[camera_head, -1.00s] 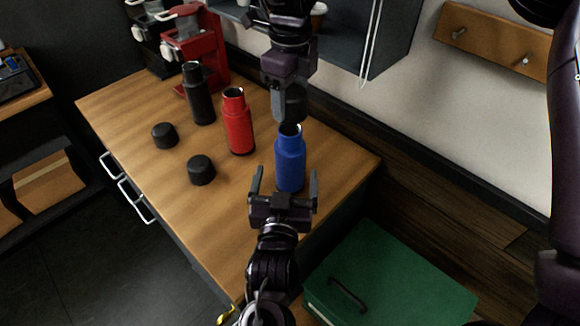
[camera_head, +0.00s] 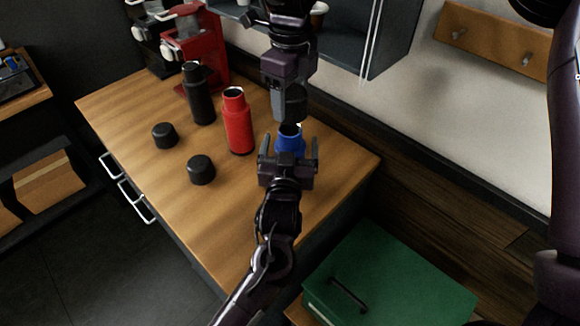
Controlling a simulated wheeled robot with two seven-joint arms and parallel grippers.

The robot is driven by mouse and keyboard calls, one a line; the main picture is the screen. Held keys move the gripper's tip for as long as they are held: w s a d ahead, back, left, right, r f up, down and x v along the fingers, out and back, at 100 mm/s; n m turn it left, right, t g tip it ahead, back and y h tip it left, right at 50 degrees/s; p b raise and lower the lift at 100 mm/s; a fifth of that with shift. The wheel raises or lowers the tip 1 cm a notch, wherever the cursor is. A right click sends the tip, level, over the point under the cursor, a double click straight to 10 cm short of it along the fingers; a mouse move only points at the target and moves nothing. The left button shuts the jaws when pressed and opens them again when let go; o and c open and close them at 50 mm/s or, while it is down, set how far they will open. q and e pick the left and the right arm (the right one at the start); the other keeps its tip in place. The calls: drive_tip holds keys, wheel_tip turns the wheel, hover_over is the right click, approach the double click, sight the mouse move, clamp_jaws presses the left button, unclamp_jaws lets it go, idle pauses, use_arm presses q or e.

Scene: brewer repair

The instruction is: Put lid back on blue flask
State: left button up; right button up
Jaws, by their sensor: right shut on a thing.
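The blue flask (camera_head: 289,141) stands upright and open-topped near the right side of the wooden table. My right gripper (camera_head: 286,103) comes down from above, shut on a black lid (camera_head: 296,102). The lid is a little above the flask's mouth, apart from it. My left gripper (camera_head: 289,150) comes up from below in the picture. It is open, with its fingers on either side of the flask and visible gaps between. The gripper body hides the flask's lower part.
A red flask (camera_head: 238,124) and a black flask (camera_head: 198,97) stand open to the left. Two black lids (camera_head: 201,169) (camera_head: 164,135) lie on the table (camera_head: 225,215). A red coffee machine (camera_head: 197,45) stands at the back. A green box (camera_head: 390,280) is at lower right.

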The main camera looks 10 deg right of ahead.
sight(290, 129)
use_arm(q)
drive_tip(key=c, duration=1.3)
use_arm(e)
drive_tip(key=shift+f, duration=2.5)
drive_tip(key=shift+f, duration=0.9)
drive_tip(key=shift+f, duration=0.5)
use_arm(q)
clamp_jaws()
use_arm(e)
drive_tip(key=m, duration=0.6)
drive_tip(key=shift+f, duration=0.15)
drive_tip(key=m, duration=0.4)
drive_tip(key=shift+m, duration=1.6)
